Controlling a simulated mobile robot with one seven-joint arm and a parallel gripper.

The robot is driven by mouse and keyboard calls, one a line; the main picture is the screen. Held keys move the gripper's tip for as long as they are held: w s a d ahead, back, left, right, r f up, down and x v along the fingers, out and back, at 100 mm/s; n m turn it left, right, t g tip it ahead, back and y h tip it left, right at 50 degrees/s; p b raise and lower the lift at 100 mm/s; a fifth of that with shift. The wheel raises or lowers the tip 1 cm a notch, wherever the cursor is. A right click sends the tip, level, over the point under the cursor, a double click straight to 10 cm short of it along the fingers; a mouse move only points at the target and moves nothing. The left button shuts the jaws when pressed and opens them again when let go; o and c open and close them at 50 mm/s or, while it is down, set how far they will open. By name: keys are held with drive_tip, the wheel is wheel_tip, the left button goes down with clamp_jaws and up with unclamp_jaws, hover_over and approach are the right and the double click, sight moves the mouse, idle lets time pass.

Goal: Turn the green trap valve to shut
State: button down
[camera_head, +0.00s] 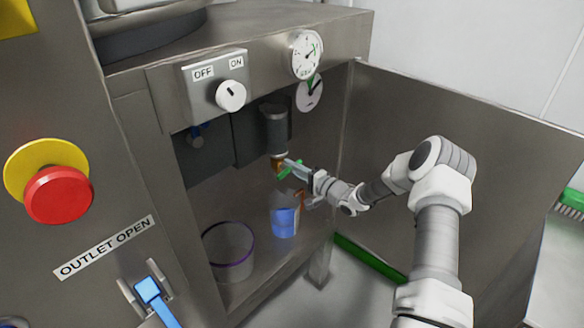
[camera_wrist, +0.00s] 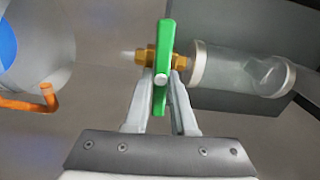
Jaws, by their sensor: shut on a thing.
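The green trap valve handle (camera_wrist: 166,45) sits on a brass valve body (camera_wrist: 145,57) in the wrist view, with a clear cylinder (camera_wrist: 235,70) joined to its right. The handle runs lengthwise between my fingers, across the line of the brass body. My gripper (camera_wrist: 162,90) is shut on the handle, with a finger on each side of it. In the head view, the green handle (camera_head: 290,171) shows at my gripper (camera_head: 285,164), inside the open cabinet below a grey cylinder (camera_head: 274,130). The fingertips are partly hidden there.
A blue-filled beaker (camera_head: 285,218) stands just below my gripper. A clear purple-rimmed container (camera_head: 230,250) stands to its left. The open cabinet door (camera_head: 460,150) is behind my arm. An OFF/ON knob (camera_head: 230,95) and gauge (camera_head: 306,54) are above. A red emergency button (camera_head: 58,194) is at left.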

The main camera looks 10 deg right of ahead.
drive_tip(key=shift+f+m, duration=0.15)
drive_tip(key=shift+m, duration=0.25)
drive_tip(key=c, duration=0.8)
unclamp_jaws()
drive_tip(key=shift+o, duration=0.2)
drive_tip(key=p+v, duration=0.3)
drive_tip(key=v, duration=1.4)
drive_tip(key=shift+s+d, duration=0.15)
drive_tip(key=shift+s, duration=0.05)
